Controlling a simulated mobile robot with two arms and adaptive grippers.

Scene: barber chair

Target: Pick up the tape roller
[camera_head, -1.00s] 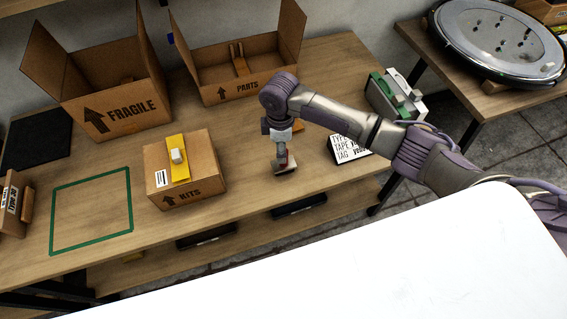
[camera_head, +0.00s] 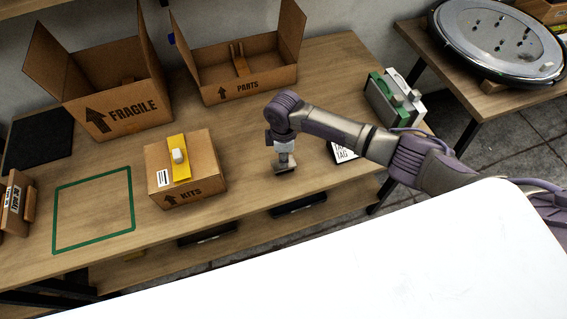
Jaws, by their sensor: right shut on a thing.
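My right gripper (camera_head: 285,168) points down over the front middle of the wooden workbench (camera_head: 330,85), to the right of the KITS box. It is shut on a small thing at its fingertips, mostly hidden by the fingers. This is probably the tape roller, but its shape cannot be made out. Whether it still touches the bench is unclear. The closed KITS box (camera_head: 198,188) has a yellow strip (camera_head: 179,170) across its top, with a small white piece on it. My left gripper is not in view.
An open FRAGILE box (camera_head: 140,122) and an open PARTS box (camera_head: 265,82) stand at the back. A green tape square (camera_head: 131,205) marks bare bench at left. A printed sign (camera_head: 342,153) is partly behind my arm. Green and white cases (camera_head: 380,96) stand at right.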

